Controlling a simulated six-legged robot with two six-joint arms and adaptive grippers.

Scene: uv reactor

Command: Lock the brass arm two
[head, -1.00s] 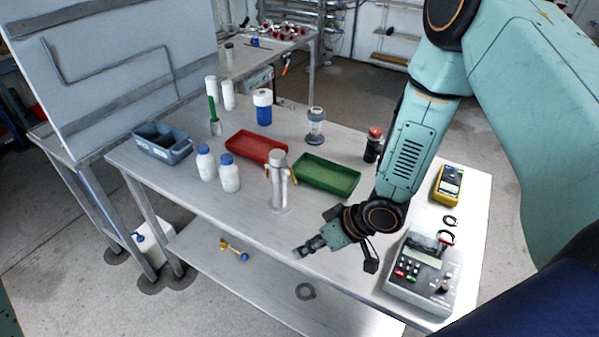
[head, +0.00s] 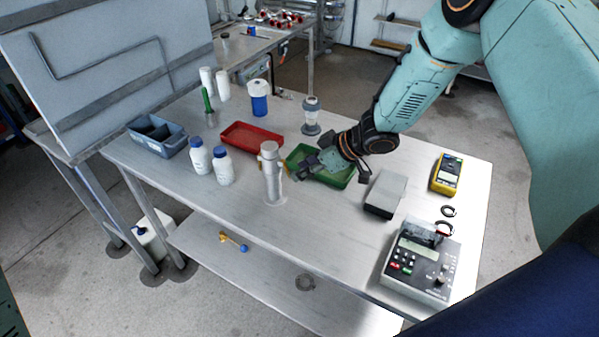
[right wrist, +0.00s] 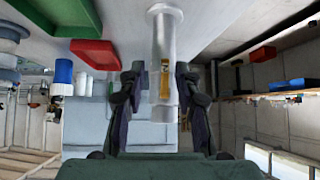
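A silver metal cylinder (head: 272,180) stands upright on the table with small brass arms at its upper part. One brass arm (head: 285,168) shows on its right side in the head view. In the right wrist view the cylinder (right wrist: 163,35) appears inverted, with a brass arm (right wrist: 165,78) on its facing side. My right gripper (head: 301,171) is just right of the cylinder in the head view. In the right wrist view the fingers (right wrist: 160,75) are apart, with the cylinder seen between them; I cannot tell whether they touch it. My left gripper is out of view.
A green tray (head: 340,180) lies under and behind my right gripper, with a red tray (head: 252,138) behind the cylinder. White bottles (head: 222,167) stand left of it. A grey block (head: 385,194) and an instrument box (head: 422,262) are to the right. The table front is clear.

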